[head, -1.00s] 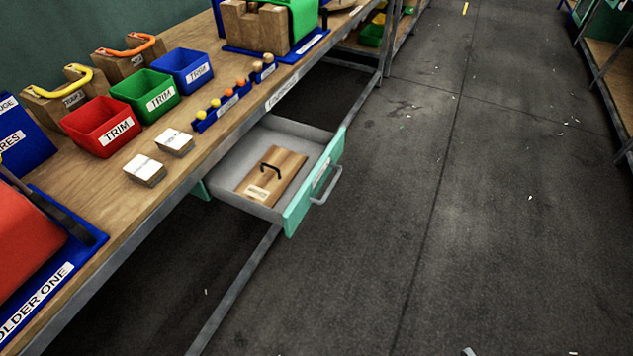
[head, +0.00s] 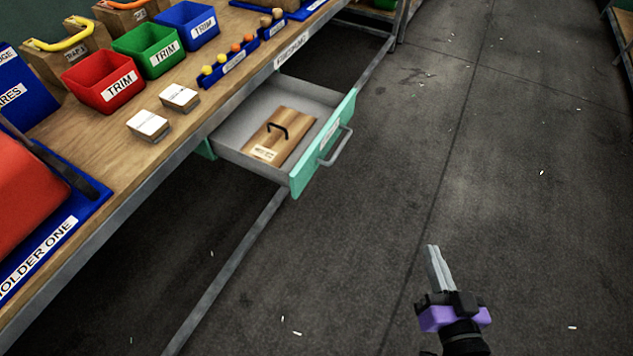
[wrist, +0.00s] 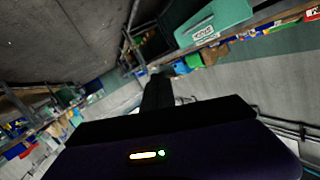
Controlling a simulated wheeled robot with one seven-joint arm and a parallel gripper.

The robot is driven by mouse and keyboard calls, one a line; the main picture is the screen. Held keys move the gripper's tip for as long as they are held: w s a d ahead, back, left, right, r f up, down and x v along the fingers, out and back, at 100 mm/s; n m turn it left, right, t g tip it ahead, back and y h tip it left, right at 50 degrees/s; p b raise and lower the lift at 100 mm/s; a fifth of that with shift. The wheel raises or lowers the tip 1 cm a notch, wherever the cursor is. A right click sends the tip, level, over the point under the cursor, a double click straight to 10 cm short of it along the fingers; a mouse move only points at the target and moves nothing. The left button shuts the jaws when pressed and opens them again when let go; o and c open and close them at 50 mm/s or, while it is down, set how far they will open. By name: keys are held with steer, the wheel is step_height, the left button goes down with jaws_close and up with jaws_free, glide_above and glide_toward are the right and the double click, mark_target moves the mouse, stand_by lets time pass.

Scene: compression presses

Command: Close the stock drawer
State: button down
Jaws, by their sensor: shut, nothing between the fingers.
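The stock drawer (head: 297,180) is pulled out from under the workbench in the head view. It has a teal front with a grey bar handle (head: 336,146) and a grey tray inside. A wooden board (head: 281,139) with a black handle and a white label lies in the drawer. My gripper (head: 437,256) is at the lower right of the head view, over the floor, shut and empty. It is apart from the drawer, to the right of and nearer than its front. In the wrist view, a teal panel with a label (wrist: 214,22) shows at the upper right; I cannot tell for certain that it is the drawer.
The wooden bench (head: 190,128) carries a red bin (head: 103,83), a green bin (head: 147,49), a blue bin (head: 188,26) and two white-topped stacks. A grey rail (head: 236,259) runs low along the bench. The floor in front of the drawer is clear except for small scraps.

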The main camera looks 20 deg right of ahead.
steer(key=w+d+f+m+g+y+b, duration=0.1)
steer(key=w+d+f+m+y, duration=0.15)
steer(key=w+f, duration=0.5)
steer(key=w+d+f+m+g+y+b, duration=0.1)
steer(key=w+d+f+m+y, duration=0.2)
steer(key=w, duration=0.7)
steer(key=n+y, duration=0.3)
steer(key=y, duration=0.8)
glide_toward(305, 177)
steer(key=shift+m+g, duration=0.25)
steer(key=shift+g, duration=0.05)
steer(key=x, duration=0.6)
steer(key=shift+w+a+r, duration=0.2)
steer(key=shift+w+r, duration=0.1)
steer(key=shift+w, duration=0.05)
steer(key=shift+a, duration=0.1)
steer(key=b+x, duration=1.6)
steer(key=x, duration=0.8)
steer(key=shift+w+a+f, duration=0.2)
steer(key=shift+w, duration=0.05)
steer(key=shift+w+a+b, duration=0.2)
steer(key=shift+b, duration=0.1)
steer(key=shift+w+a+r, duration=0.15)
steer(key=shift+a+r, duration=0.05)
steer(key=shift+r, duration=0.2)
